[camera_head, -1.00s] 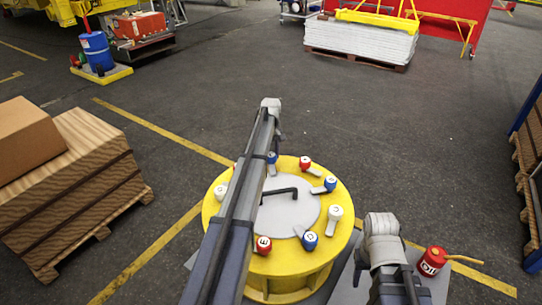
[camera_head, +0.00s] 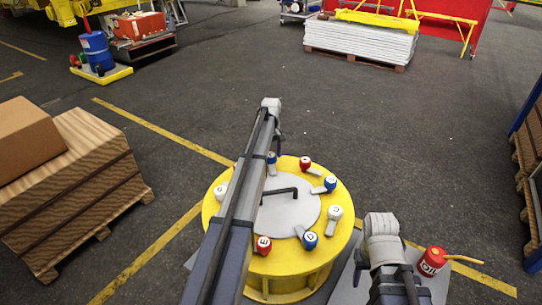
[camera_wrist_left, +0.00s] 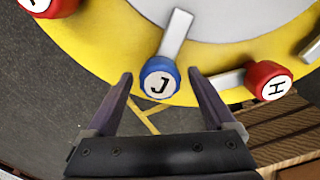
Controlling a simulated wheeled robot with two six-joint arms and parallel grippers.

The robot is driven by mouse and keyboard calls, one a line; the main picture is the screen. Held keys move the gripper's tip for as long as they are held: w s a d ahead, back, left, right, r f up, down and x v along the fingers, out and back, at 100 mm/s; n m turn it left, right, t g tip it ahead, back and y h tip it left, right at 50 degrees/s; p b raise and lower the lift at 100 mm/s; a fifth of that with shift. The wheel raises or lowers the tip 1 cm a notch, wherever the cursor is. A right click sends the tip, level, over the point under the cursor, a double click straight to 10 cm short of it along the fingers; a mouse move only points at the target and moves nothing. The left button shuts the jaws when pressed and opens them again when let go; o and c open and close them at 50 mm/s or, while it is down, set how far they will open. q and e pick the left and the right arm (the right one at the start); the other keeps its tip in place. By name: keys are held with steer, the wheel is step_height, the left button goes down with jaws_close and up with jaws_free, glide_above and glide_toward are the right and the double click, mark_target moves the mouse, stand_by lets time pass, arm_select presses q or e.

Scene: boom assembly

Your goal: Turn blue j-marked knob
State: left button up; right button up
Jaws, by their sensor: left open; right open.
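The blue knob marked J (camera_wrist_left: 160,78) sits at the rim of the yellow round plate, with a grey lever running from it towards the light grey centre. My left gripper (camera_wrist_left: 160,74) is open, with one dark finger on each side of the knob and a gap showing on both sides. In the head view, a blue knob (camera_head: 272,157) at the far rim, beside my left arm, appears to be the same one. The left fingers are hidden or unclear there. My right arm shows at lower right in the head view, but its gripper does not show.
The yellow plate (camera_head: 212,213) carries several other red, white and blue knobs. A red H knob (camera_wrist_left: 268,80) is close right of J, and another red knob (camera_wrist_left: 47,5) is upper left. A black bent handle (camera_head: 280,192) stands at the centre. A red oil can (camera_head: 432,262) is lower right.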

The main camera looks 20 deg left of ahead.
mark_target(271, 155)
arm_select(q)
steer(key=shift+r, duration=0.1)
step_height(271, 155, up, 8)
steer(key=p, duration=0.8)
steer(key=shift+f, duration=0.3)
